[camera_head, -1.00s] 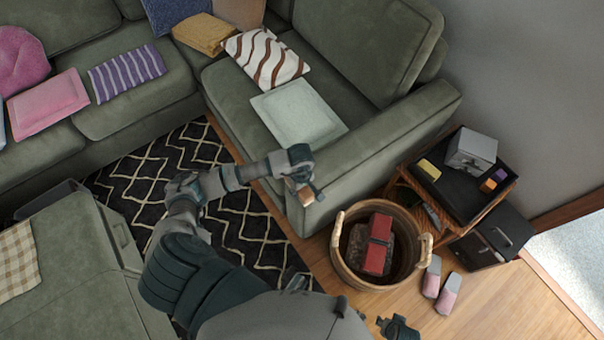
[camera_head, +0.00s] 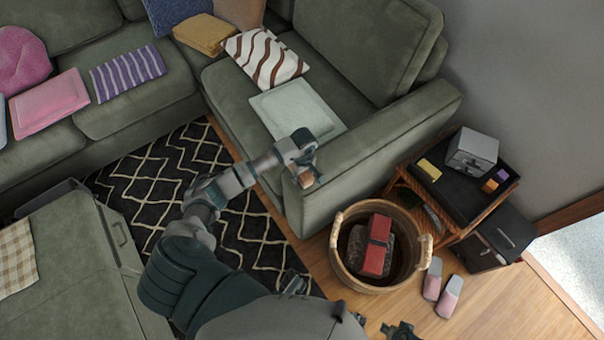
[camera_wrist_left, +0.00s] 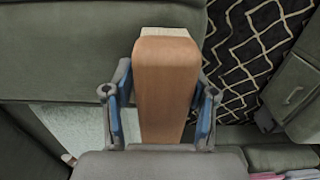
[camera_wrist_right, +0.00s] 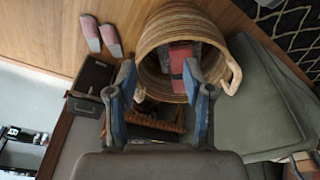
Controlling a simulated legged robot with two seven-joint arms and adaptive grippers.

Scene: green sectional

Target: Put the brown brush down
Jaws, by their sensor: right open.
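The brown brush (camera_wrist_left: 166,85) lies between the fingers of my left gripper (camera_wrist_left: 162,115) in the left wrist view, with a pale strip at its far end. In the head view my left gripper (camera_head: 308,173) holds the brush (camera_head: 306,179) above the near end of the sofa, by the armrest. The left fingers stand along both sides of the brush and appear shut on it. My right gripper (camera_wrist_right: 160,105) is open and empty in the right wrist view. In the head view only part of the right gripper (camera_head: 400,331) shows at the bottom edge.
A wicker basket (camera_head: 341,262) holding a red-topped item (camera_head: 378,246) stands on the wooden floor. A side table with a black tray (camera_head: 455,198) carries a grey box (camera_head: 472,151) and a yellow block (camera_head: 429,170). Pink slippers (camera_head: 449,297) lie beside the basket. A pale cushion (camera_head: 297,108) lies on the sofa.

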